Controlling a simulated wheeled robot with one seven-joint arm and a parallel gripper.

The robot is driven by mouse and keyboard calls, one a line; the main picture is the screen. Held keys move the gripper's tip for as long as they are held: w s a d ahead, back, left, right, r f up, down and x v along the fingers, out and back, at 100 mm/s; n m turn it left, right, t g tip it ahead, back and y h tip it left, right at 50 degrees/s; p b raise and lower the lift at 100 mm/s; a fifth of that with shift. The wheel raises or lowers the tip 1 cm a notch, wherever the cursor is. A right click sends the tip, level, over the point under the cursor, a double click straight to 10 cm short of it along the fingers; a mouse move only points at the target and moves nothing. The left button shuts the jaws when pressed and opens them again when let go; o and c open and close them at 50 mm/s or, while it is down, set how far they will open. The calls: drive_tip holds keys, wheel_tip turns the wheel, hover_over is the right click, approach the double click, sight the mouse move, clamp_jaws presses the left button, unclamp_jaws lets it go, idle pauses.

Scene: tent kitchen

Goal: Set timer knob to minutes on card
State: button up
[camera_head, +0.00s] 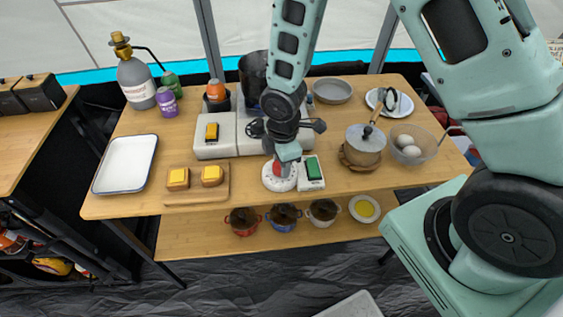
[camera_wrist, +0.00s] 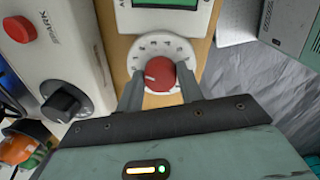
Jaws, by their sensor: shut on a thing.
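The timer is a white round dial (camera_head: 272,183) with a red knob (camera_wrist: 160,73) at its centre, near the table's front edge. Tick marks ring the dial (camera_wrist: 178,44) in the wrist view. A short white line on the knob points toward the left of that picture. My gripper (camera_wrist: 160,88) has one finger on each side of the knob and is shut on it. In the head view my gripper (camera_head: 286,165) hides part of the timer. A white block with a green face (camera_head: 313,169) sits right beside the dial; it also shows in the wrist view (camera_wrist: 170,18). I see no readable minutes number.
White boxes (camera_head: 213,149) with switches stand behind and left of the timer. A board with two yellow-topped blocks (camera_head: 196,192) lies left. A lidded pot (camera_head: 365,146) and a clear bowl (camera_head: 416,145) stand right. A lower shelf (camera_head: 185,238) holds small pots.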

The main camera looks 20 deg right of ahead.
drive_tip(key=m+b, duration=0.1)
drive_tip(key=m, duration=0.4)
drive_tip(key=shift+a+m, duration=0.1)
drive_tip(key=shift+m, duration=0.2)
drive_tip(key=m, duration=1)
drive_tip(key=shift+a+r+m+g+h+p, duration=0.1)
drive_tip(key=shift+a+m+g+h+p, duration=0.05)
drive_tip(key=shift+m+g+h+p, duration=0.2)
drive_tip(key=m+p, duration=0.1)
drive_tip(key=m, duration=0.4)
drive_tip(key=o, duration=1)
